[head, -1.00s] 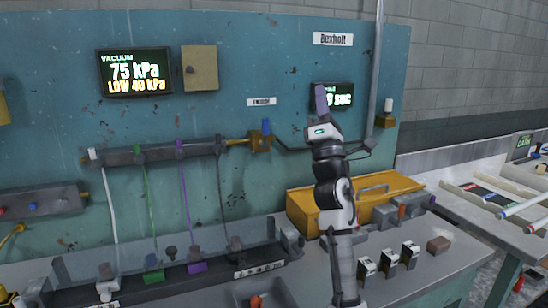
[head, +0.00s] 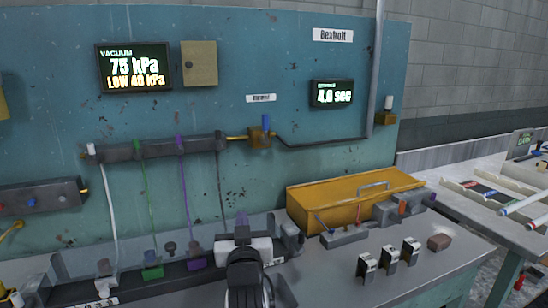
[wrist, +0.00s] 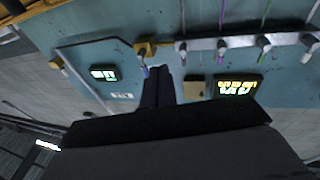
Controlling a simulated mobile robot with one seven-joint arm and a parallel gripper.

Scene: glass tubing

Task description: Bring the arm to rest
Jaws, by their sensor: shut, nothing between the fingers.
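My gripper (head: 242,219) is low in front of the bench in the head view, at the upper end of my folded black and white arm. It stands in front of the right end of the dark rack of plugs, which it partly hides. In the wrist view my gripper (wrist: 157,72) has its two dark fingers side by side, shut and empty. They point toward the teal panel (wrist: 140,30), which shows upside down with its displays. No object is held.
The teal panel (head: 300,60) carries a vacuum display (head: 134,67), a timer display (head: 332,94) and a manifold (head: 150,149) with hanging tubes. A yellow case (head: 330,208) stands right of my arm. Several small clamps (head: 390,256) and a brown block (head: 439,242) sit on the bench.

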